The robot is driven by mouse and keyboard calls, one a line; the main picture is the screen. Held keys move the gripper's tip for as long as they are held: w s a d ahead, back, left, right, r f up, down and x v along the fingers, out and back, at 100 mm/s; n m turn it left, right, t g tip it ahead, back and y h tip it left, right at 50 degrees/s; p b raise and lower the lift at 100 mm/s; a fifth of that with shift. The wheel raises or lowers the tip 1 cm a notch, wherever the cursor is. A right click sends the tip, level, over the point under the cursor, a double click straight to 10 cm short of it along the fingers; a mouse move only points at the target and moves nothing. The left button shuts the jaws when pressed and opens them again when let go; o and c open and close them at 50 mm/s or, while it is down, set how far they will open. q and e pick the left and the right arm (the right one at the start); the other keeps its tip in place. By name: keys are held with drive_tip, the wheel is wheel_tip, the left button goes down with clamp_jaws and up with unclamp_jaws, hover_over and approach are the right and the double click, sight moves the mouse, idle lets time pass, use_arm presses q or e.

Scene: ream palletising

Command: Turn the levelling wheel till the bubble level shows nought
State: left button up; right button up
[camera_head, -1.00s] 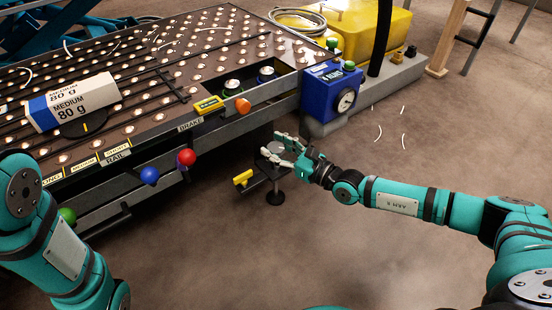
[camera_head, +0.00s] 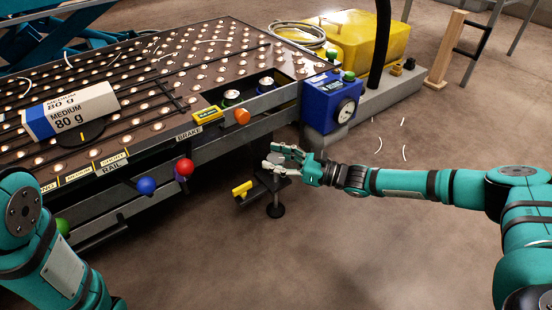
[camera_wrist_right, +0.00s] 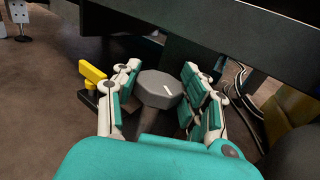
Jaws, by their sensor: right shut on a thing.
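The levelling wheel is a dark grey faceted knob with a white mark on top (camera_wrist_right: 156,84), standing on a stem in the right wrist view. My right gripper (camera_head: 280,161) is shut on it, with fingers on both sides of the knob. In the head view the fingers mostly hide the wheel, above a post with a round dark foot (camera_head: 275,211). A yellow block with a dark window (camera_head: 208,115), apparently the bubble level, sits on the table's front edge; its bubble is too small to read. My left arm shows at the left; its gripper is out of view.
A roller-ball table (camera_head: 150,118) overhangs just behind the wheel. A blue gauge box (camera_head: 331,98) stands at the table's corner. A ream (camera_head: 70,110) lies on the table. Floor in front is clear.

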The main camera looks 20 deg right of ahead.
drive_tip(key=shift+r, duration=0.1)
drive_tip(key=o, duration=1.2)
drive_tip(key=shift+s+d, duration=0.1)
drive_tip(key=shift+d, duration=0.05)
drive_tip(key=v, duration=1.1)
drive_tip(key=shift+s+d, duration=0.15)
drive_tip(key=shift+d, duration=0.1)
